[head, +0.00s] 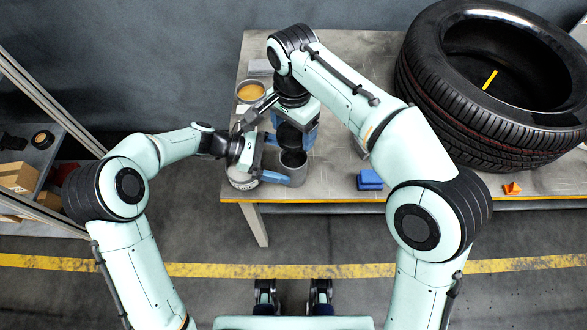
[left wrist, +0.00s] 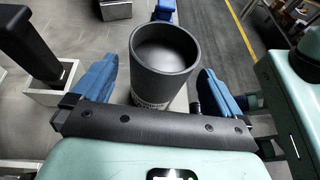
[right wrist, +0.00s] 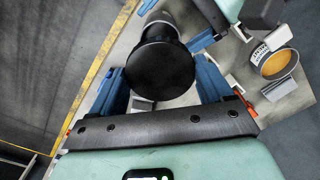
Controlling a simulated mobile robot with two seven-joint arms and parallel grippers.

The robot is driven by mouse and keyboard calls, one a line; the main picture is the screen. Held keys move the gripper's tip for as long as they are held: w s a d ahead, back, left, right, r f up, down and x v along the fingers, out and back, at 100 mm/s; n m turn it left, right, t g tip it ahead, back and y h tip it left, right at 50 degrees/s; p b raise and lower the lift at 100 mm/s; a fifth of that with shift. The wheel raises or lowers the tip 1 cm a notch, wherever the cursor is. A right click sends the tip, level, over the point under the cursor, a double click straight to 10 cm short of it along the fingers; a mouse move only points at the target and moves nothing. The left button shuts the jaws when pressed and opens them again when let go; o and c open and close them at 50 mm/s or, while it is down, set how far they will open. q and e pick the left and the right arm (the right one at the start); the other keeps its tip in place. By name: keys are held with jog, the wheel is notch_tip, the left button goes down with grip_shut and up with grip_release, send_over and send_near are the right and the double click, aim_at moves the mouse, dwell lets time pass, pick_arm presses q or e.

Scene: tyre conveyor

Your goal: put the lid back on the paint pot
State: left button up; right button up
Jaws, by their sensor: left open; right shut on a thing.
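The paint pot (head: 250,91) is an open tin with orange-yellow paint inside, at the table's back left; its label shows in the right wrist view (right wrist: 272,60). My right gripper (head: 292,130) is shut on a black round thing (right wrist: 160,68), whose flat face is towards the wrist camera; I cannot tell for sure that it is the lid. It is above or beside a dark grey open cylinder (head: 294,172) near the table's front left. My left gripper (head: 275,160) is open, its blue fingers either side of this cylinder, which appears empty in the left wrist view (left wrist: 165,65).
The table (head: 330,190) holds a large tyre (head: 490,85) at right, a blue block (head: 369,180) and a small orange piece (head: 512,188) near the front edge. A white box with a dark upright bar (left wrist: 35,50) stands beside the cylinder. A shelf (head: 40,150) is at far left.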

pick_arm(q)
jog(key=shift+x, duration=1.95)
jog(key=c, duration=1.4)
jog(key=shift+c, duration=0.2)
pick_arm(e)
send_over(293, 162)
jog(key=shift+f, duration=2.5)
jog(key=shift+f, duration=0.85)
jog(key=shift+f, duration=0.4)
jog(key=shift+f, duration=0.3)
